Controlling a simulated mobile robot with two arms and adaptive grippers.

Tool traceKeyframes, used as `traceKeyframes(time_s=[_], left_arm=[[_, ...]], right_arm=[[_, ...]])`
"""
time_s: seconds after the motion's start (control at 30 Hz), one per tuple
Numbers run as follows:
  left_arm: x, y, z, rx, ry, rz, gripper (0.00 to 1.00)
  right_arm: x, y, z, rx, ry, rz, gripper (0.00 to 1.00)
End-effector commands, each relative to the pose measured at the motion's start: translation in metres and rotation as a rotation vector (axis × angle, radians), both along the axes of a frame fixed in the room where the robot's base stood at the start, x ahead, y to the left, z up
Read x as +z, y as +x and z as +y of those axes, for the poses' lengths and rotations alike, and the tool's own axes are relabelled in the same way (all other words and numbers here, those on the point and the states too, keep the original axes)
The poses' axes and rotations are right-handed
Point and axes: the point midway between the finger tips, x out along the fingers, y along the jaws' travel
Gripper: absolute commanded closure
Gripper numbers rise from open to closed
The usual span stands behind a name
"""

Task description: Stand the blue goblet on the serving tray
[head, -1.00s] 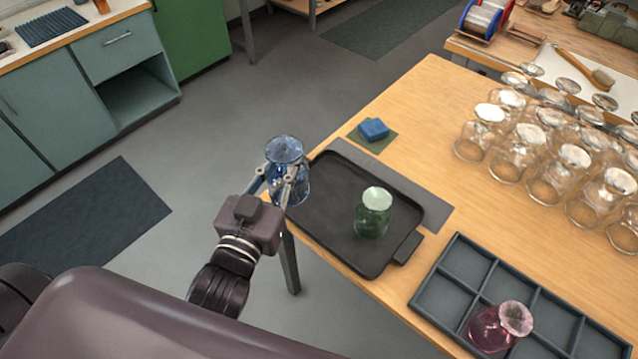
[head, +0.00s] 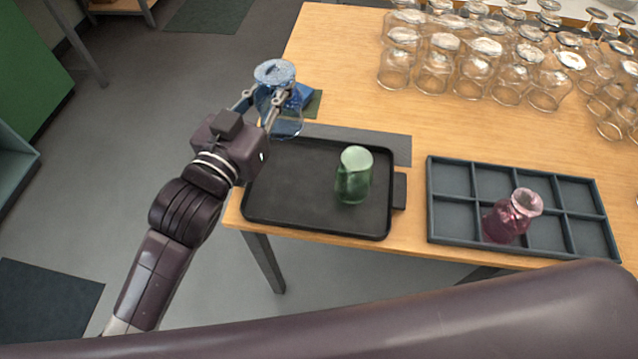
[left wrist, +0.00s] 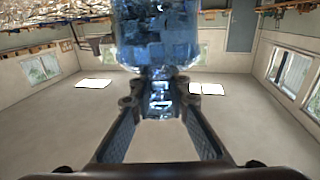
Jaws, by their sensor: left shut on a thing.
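The blue goblet (head: 285,122) is translucent glass. My left gripper (head: 264,99) is shut on its narrow stem, which shows between the fingers in the left wrist view (left wrist: 159,98). The goblet appears upside down, with its disc-like foot up and its wide bowl (left wrist: 158,36) below. It is held by the serving tray's far left corner in the head view; its height above the tray is hard to tell. The serving tray (head: 300,205) is black, with a low rim and a handle at the right. My right gripper is not in view.
A green glass vessel (head: 354,180) stands on the tray's right half. A pink vessel (head: 506,220) sits in a divided grey crate (head: 436,205) to the right. Several clear upturned glasses (head: 437,70) stand farther back. The tray's left half is clear.

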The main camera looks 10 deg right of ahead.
Motion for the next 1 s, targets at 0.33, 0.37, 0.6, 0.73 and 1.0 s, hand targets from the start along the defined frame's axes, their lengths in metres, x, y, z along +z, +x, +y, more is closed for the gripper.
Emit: traceKeyframes(time_s=[0.33, 0.37, 0.6, 0.73, 1.0], left_arm=[[-0.075, 0.000, -0.004, -0.013, -0.001, 0.006, 1.00], [-0.083, 0.001, -0.004, -0.013, 0.000, 0.006, 1.00], [-0.139, 0.001, -0.004, -0.012, -0.003, 0.002, 1.00], [-0.153, 0.001, -0.004, -0.013, -0.003, -0.001, 1.00], [-0.187, 0.001, -0.004, -0.011, -0.001, 0.002, 1.00]], right_arm=[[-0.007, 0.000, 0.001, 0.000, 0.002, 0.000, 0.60], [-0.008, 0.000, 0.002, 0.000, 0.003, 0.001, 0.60], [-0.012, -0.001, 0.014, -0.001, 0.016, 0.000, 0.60], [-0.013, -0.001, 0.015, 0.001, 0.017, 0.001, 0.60], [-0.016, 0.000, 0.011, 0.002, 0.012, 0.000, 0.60]])
